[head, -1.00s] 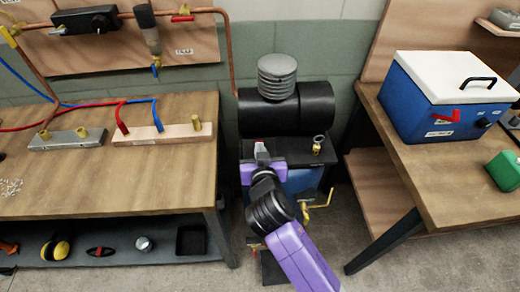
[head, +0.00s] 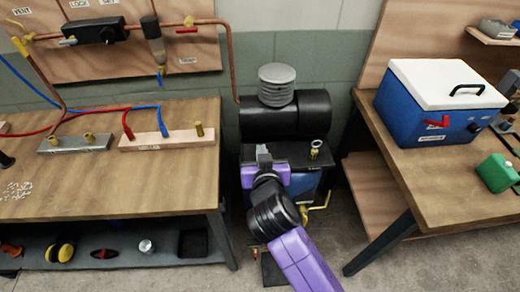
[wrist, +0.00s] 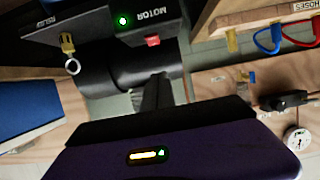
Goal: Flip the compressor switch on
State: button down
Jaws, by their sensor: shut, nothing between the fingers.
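The compressor has a black tank (head: 285,120) with a ribbed grey cylinder (head: 276,85) on top and a black box in front. In the wrist view, the picture is upside down; its black panel (wrist: 95,25) carries a MOTOR label, a glowing green lamp (wrist: 123,20) and a small red switch (wrist: 152,41). My gripper (head: 264,152) is shut and empty at the box's front left. Its dark fingers (wrist: 155,92) show below the red switch in the wrist view. I cannot tell whether they touch it or which way it is tipped.
A brass valve with a ring (head: 316,149) stands on the box's right side. A wooden workbench (head: 90,190) with hoses is at left. Another table (head: 425,185) holds a blue cooler-like box (head: 425,115) and a green container (head: 495,173) at right. A copper pipe (head: 231,70) runs down behind.

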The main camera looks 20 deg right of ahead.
jog(key=s+a+b, duration=0.1)
jog(key=s+a, duration=0.1)
jog(key=s, duration=0.5)
jog(key=shift+r, duration=0.45)
jog(key=shift+w+a, duration=0.1)
jog(key=s+a+r+n+t+y, duration=0.3)
jog(key=s+a+r+n+y, duration=0.1)
jog(key=a, duration=0.1)
jog(key=s+d+f, duration=0.1)
jog(key=s+d, duration=0.3)
jog(key=s, duration=1)
jog(key=s+d+f+g, duration=0.1)
jog(key=s+d, duration=0.2)
jog(key=s, duration=1.2)
jog(key=shift+s+d+f, duration=0.15)
jog(key=shift+s+d, duration=0.1)
jog(key=shift+d, duration=0.15)
